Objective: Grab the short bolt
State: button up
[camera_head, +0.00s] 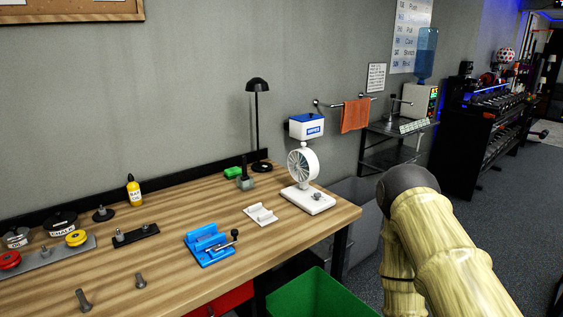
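Two loose grey bolts stand near the front left of the wooden workbench (190,281). The shorter-looking one, the short bolt (140,281), is on bare wood left of the blue vise (209,246). The longer-looking bolt (83,300) is nearer the front edge, to its left, and slightly tilted. Nothing touches either bolt. My arm rises at the right, beyond the bench's right end. My gripper is out of view, so whether it is open or shut does not show.
A black plate with pegs (135,236), a grey strip with red and yellow knobs (42,255), a glue bottle (134,191), a white bracket (261,215) and a fan (303,166) stand farther back. A green bin (318,294) is below the right edge. Wood around the short bolt is clear.

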aim_at(141, 283)
jog(key=z, duration=0.5)
jog(key=k, duration=1.2)
jog(key=u, duration=0.1)
jog(key=i, duration=0.5)
jog(key=u, duration=0.4)
